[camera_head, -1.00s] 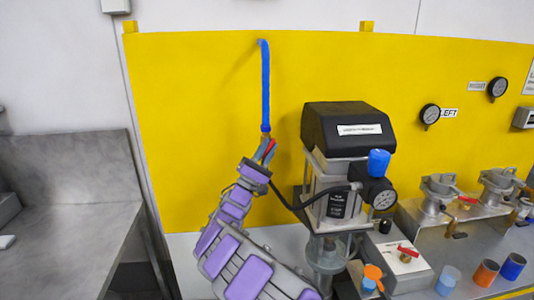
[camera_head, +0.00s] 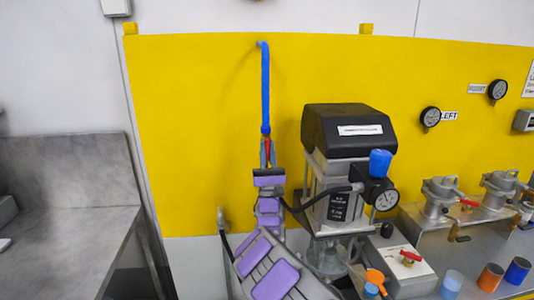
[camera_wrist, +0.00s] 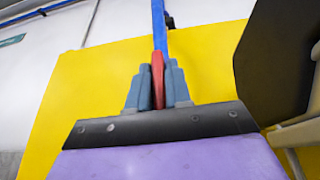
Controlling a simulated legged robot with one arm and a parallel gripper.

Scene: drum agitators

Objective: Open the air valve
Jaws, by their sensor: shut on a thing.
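The air valve's red handle (camera_head: 268,147) is at the lower end of the blue pipe (camera_head: 265,90), in front of the yellow wall panel. The handle points down, about in line with the pipe. My gripper (camera_head: 268,155) reaches up from below and is shut on the handle. In the wrist view, the red handle (camera_wrist: 158,78) stands between the two blue-grey fingers of my gripper (camera_wrist: 157,88), with the blue pipe (camera_wrist: 159,25) above. The valve body is mostly hidden behind the handle and fingers.
A black-topped pump unit (camera_head: 348,130) with a blue knob and a gauge (camera_head: 386,198) stands close to the right of my arm. A black hose curves from it behind my arm. A grey metal counter (camera_head: 70,190) is at the left. Several cups stand at the lower right.

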